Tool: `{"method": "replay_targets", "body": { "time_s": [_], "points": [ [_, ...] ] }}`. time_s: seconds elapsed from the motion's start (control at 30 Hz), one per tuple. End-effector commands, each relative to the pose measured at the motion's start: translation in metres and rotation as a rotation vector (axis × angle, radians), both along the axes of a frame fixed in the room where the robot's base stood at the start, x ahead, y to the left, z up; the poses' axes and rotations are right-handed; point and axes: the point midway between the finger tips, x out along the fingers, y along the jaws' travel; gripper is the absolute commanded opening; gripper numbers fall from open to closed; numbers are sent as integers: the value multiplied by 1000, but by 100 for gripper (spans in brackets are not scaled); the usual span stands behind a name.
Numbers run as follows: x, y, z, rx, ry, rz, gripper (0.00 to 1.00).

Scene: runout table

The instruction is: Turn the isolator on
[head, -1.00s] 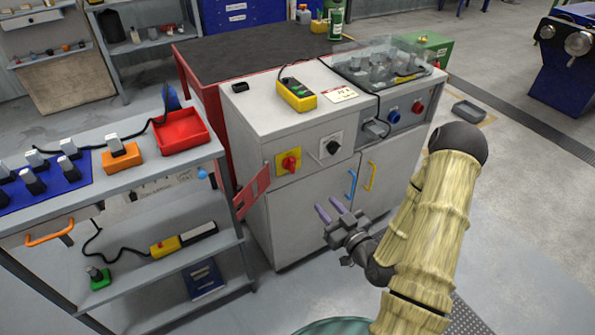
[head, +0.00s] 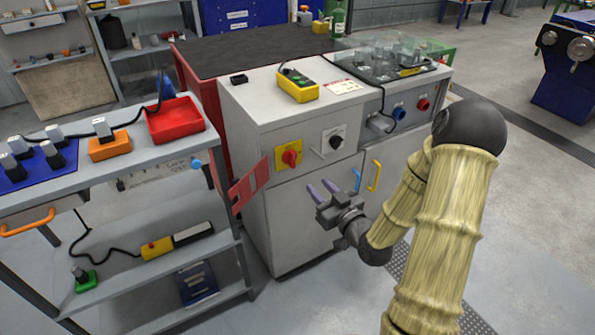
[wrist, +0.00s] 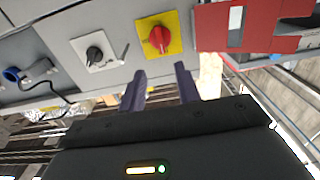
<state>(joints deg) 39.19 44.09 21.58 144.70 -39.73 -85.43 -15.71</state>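The isolator is most likely the red rotary handle on a yellow plate (head: 289,158) on the front of the grey cabinet. It also shows in the wrist view (wrist: 159,38), above and between my fingers. A black rotary switch on a pale plate (head: 336,142) sits to its right in the head view; in the wrist view it (wrist: 95,54) is to the left. My gripper (head: 321,190) is in front of the cabinet, lower than the red handle and apart from it. Its two purple-grey fingers (wrist: 161,88) are spread with nothing between them.
A red slotted plate (head: 250,184) sticks out at the cabinet's left edge. Blue (head: 357,180) and yellow (head: 374,176) door handles are at the right. A shelf trolley with a red tray (head: 174,120) stands left. A yellow pendant box (head: 298,86) lies on the cabinet top.

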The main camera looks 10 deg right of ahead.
Motion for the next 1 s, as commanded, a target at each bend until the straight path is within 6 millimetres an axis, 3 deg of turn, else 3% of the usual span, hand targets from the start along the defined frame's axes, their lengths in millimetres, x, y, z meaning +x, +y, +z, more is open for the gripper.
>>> {"method": "replay_targets", "body": {
  "time_s": [0.23, 0.7, 1.0],
  "points": [
    [7, 5, -3, -1, -3, -1, 33],
    [88, 34, 0, 2, -3, 3, 33],
    [115, 46, 0, 2, 1, 8, 33]
  ]
}}
